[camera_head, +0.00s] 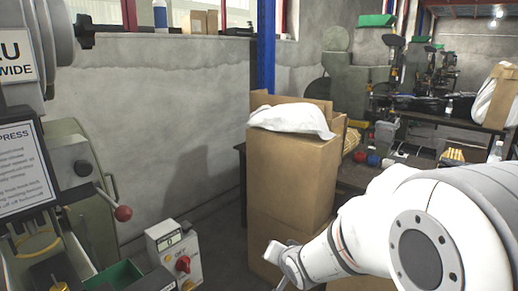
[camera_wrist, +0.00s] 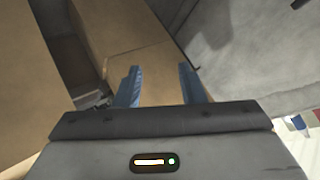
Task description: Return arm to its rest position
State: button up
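My white arm (camera_head: 400,225) reaches in from the right edge of the head view. Its gripper (camera_head: 283,262) is at the lower middle, in front of the cardboard boxes, and is partly cut off by the lower edge. In the wrist view my gripper (camera_wrist: 160,85) shows two blue fingers standing apart with a gap between them. Nothing is between the fingers; a cardboard surface (camera_wrist: 150,62) shows beyond them.
A tall cardboard box (camera_head: 290,180) with a white sack (camera_head: 292,119) on top stands mid-scene. A press (camera_head: 75,170) with a red-knobbed lever is at left, beside a control box (camera_head: 174,250). A cluttered workbench (camera_head: 365,180) lies behind my arm. Floor shows between press and boxes.

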jog(key=s+d+r+n+g+h+p, duration=0.1)
jog(key=s+d+r+p, duration=0.4)
jog(key=s+r, duration=0.5)
jog(key=s+d+r+n+g+h+p, duration=0.1)
jog(key=s+d+r+n+g+p, duration=0.2)
jog(key=s, duration=1)
notch_tip(320, 180, up, 7)
jog(key=d+g+p, duration=0.2)
jog(key=g+p, duration=0.1)
jog(key=p, duration=0.2)
jog(key=shift+h, duration=0.3)
jog(key=shift+s+f, duration=0.1)
